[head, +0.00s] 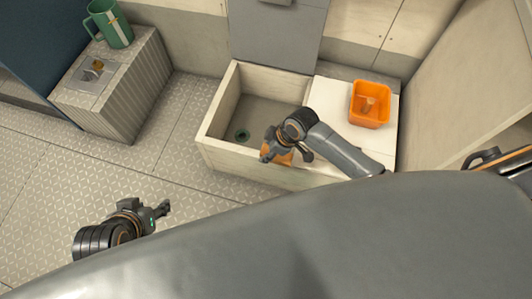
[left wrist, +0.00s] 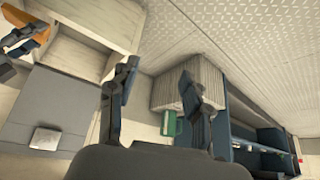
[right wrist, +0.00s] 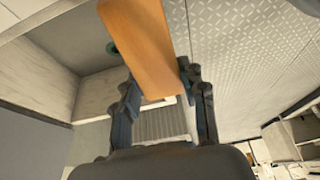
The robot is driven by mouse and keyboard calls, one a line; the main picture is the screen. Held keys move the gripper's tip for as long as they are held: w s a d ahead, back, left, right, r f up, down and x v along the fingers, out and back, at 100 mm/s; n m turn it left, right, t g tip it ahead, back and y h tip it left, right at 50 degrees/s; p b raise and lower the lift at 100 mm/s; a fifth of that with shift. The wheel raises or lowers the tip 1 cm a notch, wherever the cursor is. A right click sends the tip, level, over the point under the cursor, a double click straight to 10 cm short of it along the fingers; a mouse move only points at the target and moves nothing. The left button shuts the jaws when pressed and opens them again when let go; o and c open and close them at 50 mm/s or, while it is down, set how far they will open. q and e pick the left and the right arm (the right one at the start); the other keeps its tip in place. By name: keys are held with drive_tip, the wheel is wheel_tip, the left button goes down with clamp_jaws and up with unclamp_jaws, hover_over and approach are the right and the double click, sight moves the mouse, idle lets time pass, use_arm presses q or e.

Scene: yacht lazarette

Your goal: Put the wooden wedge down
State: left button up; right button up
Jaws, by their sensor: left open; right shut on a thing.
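The wooden wedge (right wrist: 140,45) is an orange-brown block in the right wrist view, held between the fingers of my right gripper (right wrist: 163,88). In the head view, the wedge (head: 278,155) is partly hidden by my right gripper (head: 286,151), over the near part of a pale open basin (head: 221,93). I cannot tell whether the wedge touches the basin. In the left wrist view, the wedge (left wrist: 27,34) shows at top left. My left gripper (head: 164,208) is open and empty above the floor at lower left; its parted fingers show in the left wrist view (left wrist: 162,85).
An orange container (head: 370,120) with something inside stands on the white counter (head: 330,92) right of the basin. A green mug (head: 112,27) stands on a grey ribbed box (head: 130,90) at upper left. The patterned floor (head: 165,165) between box and basin is clear.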

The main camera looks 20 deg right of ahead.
sight(266, 151)
drive_tip(key=shift+w+d+f+b, duration=0.1)
drive_tip(key=shift+w+f+b, duration=0.55)
drive_tip(key=shift+w+f, duration=0.45)
drive_tip(key=shift+f, duration=0.25)
drive_tip(key=f, duration=0.1)
drive_tip(key=f+b, duration=0.1)
drive_tip(key=f, duration=0.1)
drive_tip(key=shift+w+d+f+b, duration=0.1)
drive_tip(key=shift+w+f+b, duration=0.1)
drive_tip(key=shift+w+b, duration=0.15)
use_arm(q)
drive_tip(key=w+d+r+t+h, duration=0.2)
drive_tip(key=w+d+r+t, duration=0.2)
drive_tip(key=w+r+t, duration=0.5)
wheel_tip(266, 151, up, 2)
drive_tip(key=w, duration=0.2)
drive_tip(key=shift+w+d+m+h, duration=0.3)
drive_tip(key=shift+w+d, duration=0.05)
use_arm(e)
drive_tip(key=shift+f, duration=0.1)
drive_tip(key=shift+f, duration=0.1)
drive_tip(key=o, duration=1.2)
use_arm(q)
drive_tip(key=shift+r, duration=0.2)
